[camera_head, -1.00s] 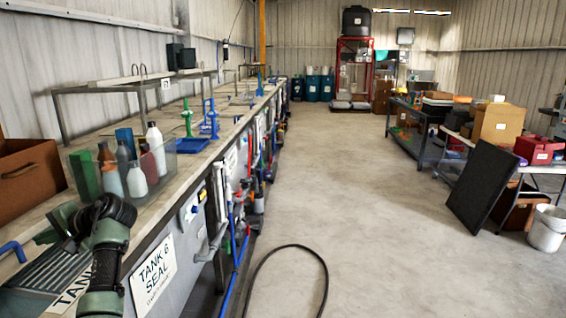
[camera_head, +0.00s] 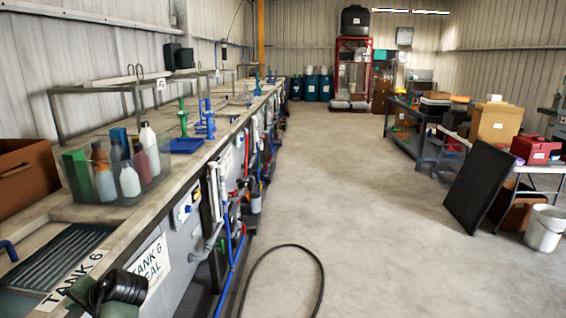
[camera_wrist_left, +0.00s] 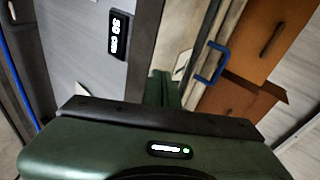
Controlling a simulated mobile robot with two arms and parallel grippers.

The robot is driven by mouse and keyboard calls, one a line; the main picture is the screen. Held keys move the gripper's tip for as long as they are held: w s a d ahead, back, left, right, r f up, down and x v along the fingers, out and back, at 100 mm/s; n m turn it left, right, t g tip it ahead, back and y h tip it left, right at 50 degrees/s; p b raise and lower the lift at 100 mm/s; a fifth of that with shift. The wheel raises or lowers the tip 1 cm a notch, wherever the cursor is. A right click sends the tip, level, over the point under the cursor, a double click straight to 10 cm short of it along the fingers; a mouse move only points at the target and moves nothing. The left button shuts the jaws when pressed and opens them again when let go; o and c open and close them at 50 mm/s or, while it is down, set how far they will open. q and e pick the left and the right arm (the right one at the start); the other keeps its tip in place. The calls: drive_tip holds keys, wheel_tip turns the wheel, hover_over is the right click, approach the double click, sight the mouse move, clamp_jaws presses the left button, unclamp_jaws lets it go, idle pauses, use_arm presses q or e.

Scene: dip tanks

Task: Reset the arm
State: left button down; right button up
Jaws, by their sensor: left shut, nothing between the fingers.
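My left gripper (camera_head: 82,292) is low at the bottom left of the head view, partly cut off by the frame, near the front edge of the tank bench (camera_head: 128,238). Its dark wrist joint overlaps the lower part of the TANK 6 SEAL sign (camera_head: 152,262). In the left wrist view its green fingers (camera_wrist_left: 164,88) are together with nothing between them. They show against the bench edge and a grey panel with a small dark display (camera_wrist_left: 120,35). My right gripper is not in view.
A clear bin of bottles (camera_head: 158,172) and a brown box (camera_head: 25,182) stand on the bench. A blue handle (camera_wrist_left: 212,62) shows in the wrist view. A black hose (camera_head: 318,268) lies on the floor. The middle aisle is open.

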use_arm(q)
drive_tip(key=s+d+f+t+h, duration=0.1)
drive_tip(key=s+d+f+h, duration=0.4)
drive_tip(key=s+d+f, duration=0.85)
drive_tip(key=s+d+f+h, duration=0.1)
drive_tip(key=s+d+h, duration=0.5)
drive_tip(key=s+d, duration=1.05)
drive_tip(key=s+a+f+m+g+b, duration=0.1)
drive_tip(key=s+f+b, duration=0.15)
drive_tip(key=f, duration=1.45)
drive_tip(key=s+f+g+b, duration=0.1)
drive_tip(key=s+f+b, duration=0.15)
drive_tip(key=f, duration=1.45)
drive_tip(key=s+a+f+b, duration=0.1)
drive_tip(key=s+f+b, duration=0.1)
drive_tip(key=s+f, duration=0.5)
drive_tip(key=s+a+f+g+b, duration=0.1)
drive_tip(key=s+a+f+b, duration=0.1)
drive_tip(key=s+f, duration=0.6)
wheel_tip(320, 180, down, 3)
drive_tip(key=shift+f+b, duration=0.2)
drive_tip(key=shift+b, duration=0.3)
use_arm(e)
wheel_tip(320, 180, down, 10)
